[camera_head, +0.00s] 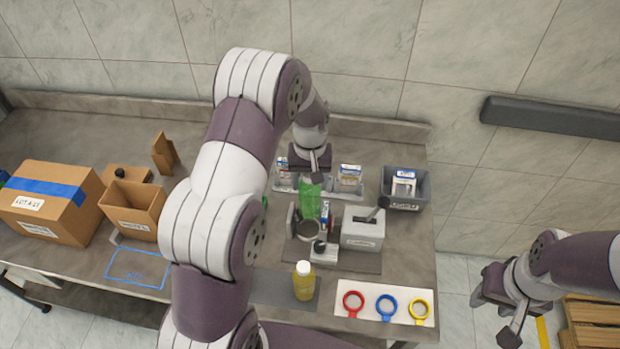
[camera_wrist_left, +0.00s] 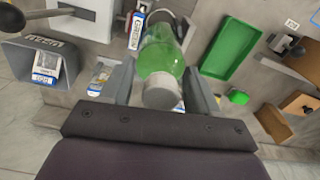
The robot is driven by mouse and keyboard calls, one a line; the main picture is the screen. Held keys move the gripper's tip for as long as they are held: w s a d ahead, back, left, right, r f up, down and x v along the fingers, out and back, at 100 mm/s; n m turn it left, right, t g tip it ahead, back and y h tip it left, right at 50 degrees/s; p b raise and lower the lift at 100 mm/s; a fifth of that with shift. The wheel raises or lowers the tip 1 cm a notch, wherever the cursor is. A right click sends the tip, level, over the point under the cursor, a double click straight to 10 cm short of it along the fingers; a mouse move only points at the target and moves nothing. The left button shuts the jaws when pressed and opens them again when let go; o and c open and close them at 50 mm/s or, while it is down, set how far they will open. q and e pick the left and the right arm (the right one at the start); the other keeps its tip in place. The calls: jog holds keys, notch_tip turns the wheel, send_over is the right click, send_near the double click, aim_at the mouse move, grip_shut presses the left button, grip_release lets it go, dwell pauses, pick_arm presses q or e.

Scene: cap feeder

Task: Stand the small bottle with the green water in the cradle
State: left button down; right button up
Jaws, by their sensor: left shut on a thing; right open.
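The small bottle with the green water (camera_head: 309,203) hangs from my left gripper (camera_head: 311,178), near the back of the grey fixture. In the left wrist view, the green bottle (camera_wrist_left: 160,50) with its grey-white cap (camera_wrist_left: 162,93) sits between the two fingers of my left gripper (camera_wrist_left: 160,80), which is shut on it. The cradle (camera_head: 306,230) seems to be the round holder just below the bottle in the head view. I cannot tell whether the bottle touches it. My right gripper (camera_head: 503,304) is open and empty, off the table at the right.
A yellow bottle with a white cap (camera_head: 303,282) stands in front of the fixture. A grey lever box (camera_head: 362,232) is right of the cradle. Small boxes stand behind in a rack (camera_head: 346,190) and a grey bin (camera_head: 405,203). Coloured rings lie on a white board (camera_head: 368,313).

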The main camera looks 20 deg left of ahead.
pick_arm(q)
jog(key=shift+f+b, duration=0.9)
jog(key=shift+f, duration=0.5)
jog(key=shift+f+b, duration=1.45)
jog(key=shift+f, duration=1.05)
jog(key=shift+f, duration=0.15)
jog(key=shift+c, duration=0.9)
grip_release()
jog(key=c, duration=0.4)
